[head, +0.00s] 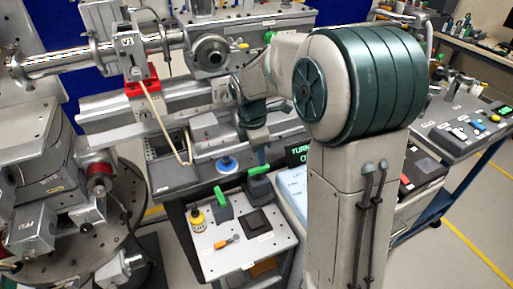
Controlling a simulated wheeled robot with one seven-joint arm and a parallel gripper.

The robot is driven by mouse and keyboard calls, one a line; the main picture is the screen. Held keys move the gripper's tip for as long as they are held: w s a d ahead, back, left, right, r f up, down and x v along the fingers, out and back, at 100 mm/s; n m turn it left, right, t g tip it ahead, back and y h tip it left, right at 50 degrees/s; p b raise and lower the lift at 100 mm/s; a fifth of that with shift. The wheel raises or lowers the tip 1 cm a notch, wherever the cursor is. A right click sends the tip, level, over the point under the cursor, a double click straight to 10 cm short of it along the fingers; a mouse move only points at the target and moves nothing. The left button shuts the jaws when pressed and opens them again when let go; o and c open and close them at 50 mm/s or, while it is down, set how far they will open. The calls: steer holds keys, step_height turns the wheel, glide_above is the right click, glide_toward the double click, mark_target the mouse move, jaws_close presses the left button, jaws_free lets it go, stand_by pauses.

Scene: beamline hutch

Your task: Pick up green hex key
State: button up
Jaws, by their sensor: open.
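Two small green pieces stand at a small cart. One green piece (260,170) lies across the top of a dark block, just below my gripper (261,157). The other green piece (221,196) rises tilted from a second dark block to the left. Either could be the green hex key; they are too small to tell apart by shape. My gripper points down above the right-hand one. It is open, and I cannot tell whether its fingers touch the green piece.
The cart top (212,268) also carries a yellow bottle (196,218), an orange-handled tool (227,242) and a black square pad (254,222). Beamline hardware (150,118) crowds the left and back.

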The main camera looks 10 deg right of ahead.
mark_target(258, 168)
steer(key=shift+n, duration=0.7)
steer(key=w+f, duration=0.1)
steer(key=f, duration=0.1)
steer(key=f+p, duration=0.1)
steer(key=f, duration=0.1)
steer(key=w+f, duration=0.1)
steer(key=f, duration=0.1)
steer(key=shift+w+d, duration=0.35)
steer(key=shift+d, duration=0.05)
steer(key=shift+w+d+f+p, duration=0.1)
steer(key=shift+f+p, duration=0.2)
steer(key=shift+f, duration=1.1)
steer(key=shift+w+d+f+p, duration=0.1)
steer(key=shift+f+p, duration=0.15)
steer(key=shift+f, duration=1.15)
jaws_close()
